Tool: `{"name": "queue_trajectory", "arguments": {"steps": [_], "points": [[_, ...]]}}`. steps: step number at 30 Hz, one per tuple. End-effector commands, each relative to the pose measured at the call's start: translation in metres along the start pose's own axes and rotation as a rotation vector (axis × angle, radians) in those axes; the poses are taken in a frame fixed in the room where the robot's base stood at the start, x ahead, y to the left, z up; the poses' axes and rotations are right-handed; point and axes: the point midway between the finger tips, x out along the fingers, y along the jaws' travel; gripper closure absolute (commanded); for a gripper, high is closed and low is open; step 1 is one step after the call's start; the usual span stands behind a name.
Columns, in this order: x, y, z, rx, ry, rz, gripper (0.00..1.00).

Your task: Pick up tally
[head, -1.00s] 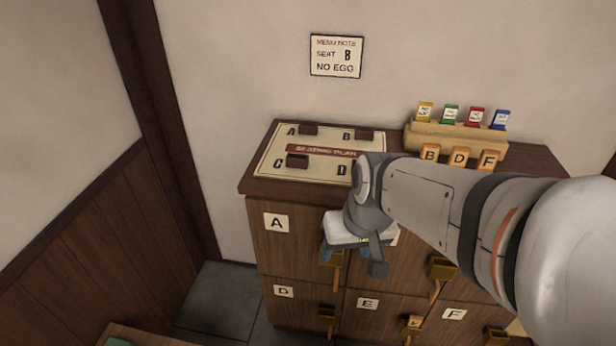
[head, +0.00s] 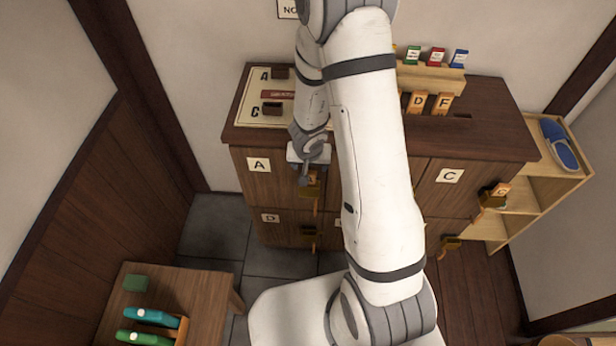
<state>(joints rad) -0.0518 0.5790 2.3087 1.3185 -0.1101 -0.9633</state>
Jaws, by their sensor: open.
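Orange tags that look like the tallies stand on the cabinet top, one marked D (head: 416,103) and one marked F (head: 443,103). Another lettered orange tag (head: 502,188) sits in the brass holder on door C. My gripper (head: 304,181) is in front of the cabinet, right of the A label, beside a brass holder (head: 314,190) with an orange strip below it. The gripper looks small and partly covers that holder. It is open, and I see nothing held. My arm hides the middle of the cabinet, including the B tag's place.
The seating plan (head: 249,98) lies on the cabinet top (head: 490,120). A rack with coloured cards (head: 436,56) stands behind the tags. An open shelf with a blue slipper (head: 558,145) is at right. A low table (head: 190,283) with green items is at lower left.

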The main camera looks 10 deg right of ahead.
Motion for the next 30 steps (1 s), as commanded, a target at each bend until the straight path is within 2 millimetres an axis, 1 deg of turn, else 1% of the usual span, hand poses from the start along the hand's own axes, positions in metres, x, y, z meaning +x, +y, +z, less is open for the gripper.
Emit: {"name": "queue_trajectory", "arguments": {"steps": [1,5,11,13,21,24,30], "points": [[0.007,0.0,0.001,0.001,-0.001,0.003,0.35],[0.022,0.0,0.002,0.001,-0.001,0.003,0.35],[0.032,-0.001,0.003,0.0,-0.001,0.002,0.35],[0.039,-0.001,0.004,0.0,-0.001,0.001,0.35],[0.074,-0.003,0.007,0.0,-0.001,0.001,0.35],[0.078,-0.003,0.006,0.0,-0.001,0.001,0.35],[0.076,-0.003,0.006,-0.001,-0.001,0.0,0.35]]}}
